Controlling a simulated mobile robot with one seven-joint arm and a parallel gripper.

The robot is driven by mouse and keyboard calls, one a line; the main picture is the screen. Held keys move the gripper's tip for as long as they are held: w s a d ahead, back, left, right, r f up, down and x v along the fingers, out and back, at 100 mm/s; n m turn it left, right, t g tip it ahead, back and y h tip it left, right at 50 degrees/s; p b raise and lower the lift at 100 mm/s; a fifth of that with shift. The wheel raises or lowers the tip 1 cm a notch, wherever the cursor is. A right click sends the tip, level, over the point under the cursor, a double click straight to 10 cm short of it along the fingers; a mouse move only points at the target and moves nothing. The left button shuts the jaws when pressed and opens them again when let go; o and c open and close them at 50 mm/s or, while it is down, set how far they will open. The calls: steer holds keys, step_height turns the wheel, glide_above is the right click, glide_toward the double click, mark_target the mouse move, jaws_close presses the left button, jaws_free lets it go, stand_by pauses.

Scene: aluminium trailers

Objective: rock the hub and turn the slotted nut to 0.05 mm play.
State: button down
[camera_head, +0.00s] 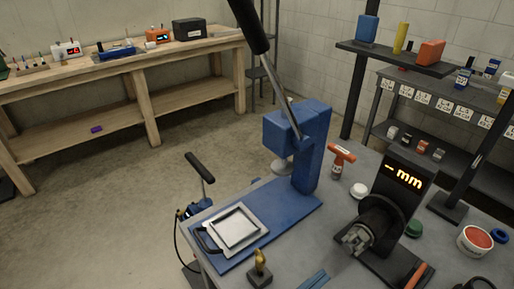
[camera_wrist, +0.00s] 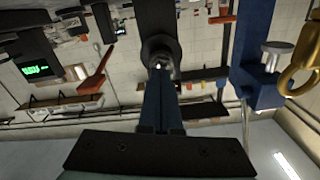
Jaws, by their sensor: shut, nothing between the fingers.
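The hub (camera_head: 362,236) is mounted on a dark stand on the grey bench, its metal end facing left and toward the camera. A dark panel (camera_head: 402,180) behind it reads a dash and "mm" in orange, with no number. I cannot make out the slotted nut's slots or the play. In the wrist view, my gripper (camera_wrist: 161,78) has its two dark blue fingers close together, with nothing between them. A dark round part with a metal end (camera_wrist: 160,52) lies just beyond the fingertips; contact cannot be told. My gripper cannot be made out surely in the head view.
A blue press (camera_head: 308,150) with a long lever stands left of the hub; a grey tray (camera_head: 238,229) is on its base. A red-handled tool (camera_head: 341,157), a white tub (camera_head: 475,240) and a small brass piece (camera_head: 260,265) are on the bench. Open floor lies left.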

steer(key=w+d+m+b, duration=0.1)
steer(key=w+d+m, duration=0.2)
steer(key=w+d, duration=0.1)
steer(key=shift+w+d+f+b, duration=0.25)
steer(key=shift+d+b, duration=0.05)
steer(key=shift+d, duration=0.35)
steer(key=shift+r, duration=0.55)
stand_by(0.9)
steer(key=shift+w+a+r+b, duration=0.4)
steer(key=shift+w+r+b, duration=0.15)
steer(key=shift+b, duration=2.65)
steer(key=shift+w+a+f+b, duration=0.15)
steer(key=shift+f+b, duration=0.25)
steer(key=shift+b, duration=0.5)
steer(key=b+v, duration=0.1)
steer(key=v, duration=0.5)
steer(key=shift+b, duration=0.35)
